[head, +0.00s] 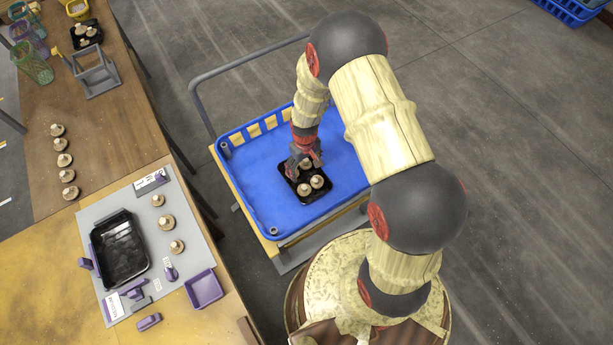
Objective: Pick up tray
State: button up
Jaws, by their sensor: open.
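A black tray (288,195) with a few mushrooms (304,188) sits in the blue crate on the cart. My gripper (304,167) is open and points down over the far part of this tray, close to its mushrooms. I cannot tell whether it touches the tray or a mushroom. An empty larger-looking black tray (119,248) lies on the grey mat on the table at the left. Another black tray (99,38) with mushrooms stands at the far end of the table.
The blue crate (247,198) has raised walls and rests on a cart with a grey handle (197,109). Several mushrooms stand in a row on the wooden table (105,160). The grey mat (88,218) also bears mushrooms and purple parts. A purple bin (204,289) lies near the table's edge.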

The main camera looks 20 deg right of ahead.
aim_at(305, 174)
notch_tip(305, 174, down, 6)
jog(key=shift+a+r+b, duration=0.1)
jog(key=shift+a+b, duration=0.05)
jog(key=shift+b, duration=1.1)
jog(key=shift+c, duration=1.3)
jog(key=c, duration=0.7)
